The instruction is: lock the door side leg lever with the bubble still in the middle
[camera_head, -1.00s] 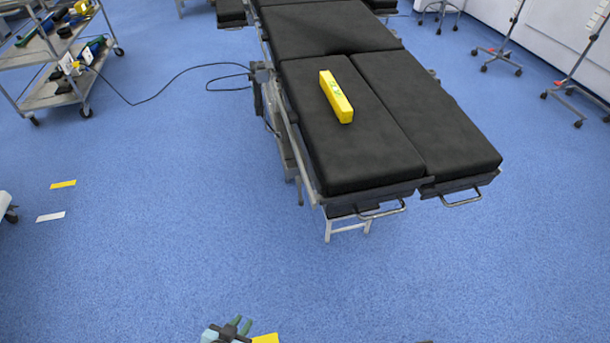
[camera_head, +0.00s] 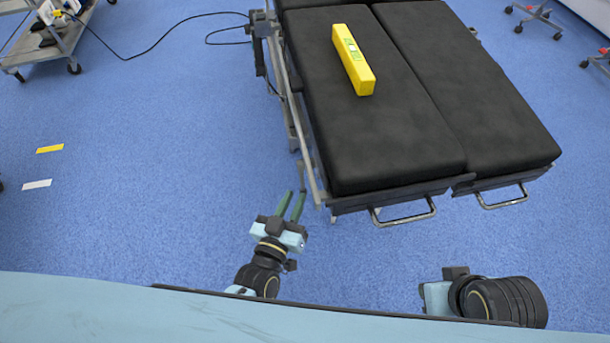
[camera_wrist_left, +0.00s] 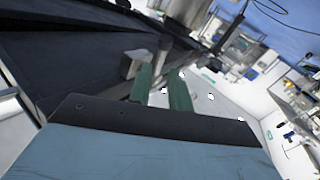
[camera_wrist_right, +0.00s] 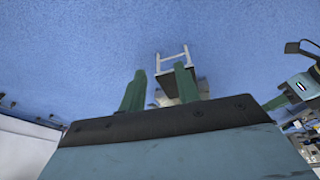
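A yellow spirit level (camera_head: 354,62) lies on the left black leg section (camera_head: 385,140); its green vial window shows, but the bubble is too small to make out. A thin lever-like part (camera_head: 301,175) stands at the left edge of that section, near its front corner. My left gripper (camera_head: 293,196) is open beside it, fingers pointing toward the table; I cannot tell whether they touch. The left wrist view shows its green fingers (camera_wrist_left: 162,78) apart and a grey metal part just left of them. My right gripper (camera_wrist_right: 160,80) is open and empty; its fingers are hidden in the head view.
The right leg section (camera_head: 475,90) lies alongside, and both sections have metal end handles (camera_head: 405,212). A cart (camera_head: 55,45) stands at the back left with a cable on the floor. Blue floor is free left of the table.

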